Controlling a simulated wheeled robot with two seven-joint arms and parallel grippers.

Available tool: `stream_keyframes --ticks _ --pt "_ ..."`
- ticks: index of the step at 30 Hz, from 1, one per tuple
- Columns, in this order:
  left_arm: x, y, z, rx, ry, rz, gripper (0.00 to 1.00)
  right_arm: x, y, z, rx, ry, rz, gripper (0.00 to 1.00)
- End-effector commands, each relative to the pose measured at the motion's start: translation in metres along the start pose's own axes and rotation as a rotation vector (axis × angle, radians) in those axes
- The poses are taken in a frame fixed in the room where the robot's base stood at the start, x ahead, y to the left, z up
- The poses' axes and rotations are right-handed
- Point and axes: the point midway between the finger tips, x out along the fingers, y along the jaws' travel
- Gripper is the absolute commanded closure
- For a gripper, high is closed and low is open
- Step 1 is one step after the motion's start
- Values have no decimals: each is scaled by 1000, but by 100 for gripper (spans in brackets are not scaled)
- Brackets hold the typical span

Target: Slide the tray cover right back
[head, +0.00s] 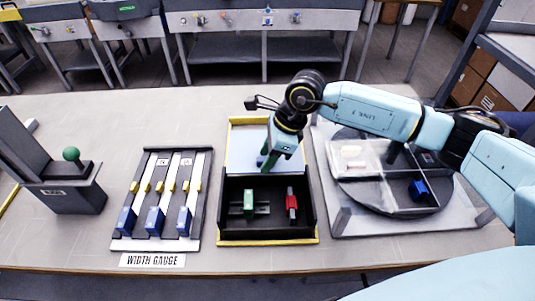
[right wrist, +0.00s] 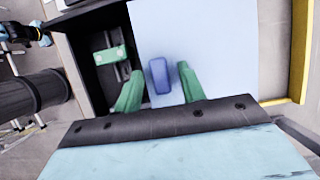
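The tray (head: 311,222) has dark walls and yellow edging. Its light blue cover (head: 244,147) lies over the back part, and the front part is open. In the right wrist view the cover (right wrist: 225,50) is a flat pale panel with an upright blue knob (right wrist: 159,75). My right gripper (head: 268,158) is over the cover. Its green fingers (right wrist: 160,88) stand one on each side of the knob, with small gaps visible, so it looks open around the knob. In the head view the gripper hides the knob. My left gripper is not in view.
The width gauge (head: 148,215) stands left of the tray. A round divided turntable (head: 400,205) is at the right, under my right arm.

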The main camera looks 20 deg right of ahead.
Motion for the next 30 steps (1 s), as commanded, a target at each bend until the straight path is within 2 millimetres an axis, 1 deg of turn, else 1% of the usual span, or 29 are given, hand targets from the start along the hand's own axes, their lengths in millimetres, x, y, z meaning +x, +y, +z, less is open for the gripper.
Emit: stream_keyframes --ticks 4,7,11,18,21,25,30 --pt "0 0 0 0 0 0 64 -3 0 0 0 -1 -1 60" --pt "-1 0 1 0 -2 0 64 -14 -1 1 0 -1 -2 60" --pt "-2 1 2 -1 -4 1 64 -38 -1 0 -1 -1 -4 60" --pt "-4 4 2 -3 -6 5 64 -93 -1 0 -1 -1 -4 60" --pt "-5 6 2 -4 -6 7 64 -111 0 0 -1 -1 -3 60" --pt "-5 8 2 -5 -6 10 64 -126 0 0 0 -1 -2 60" --pt "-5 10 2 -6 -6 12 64 -134 0 0 0 1 0 60"
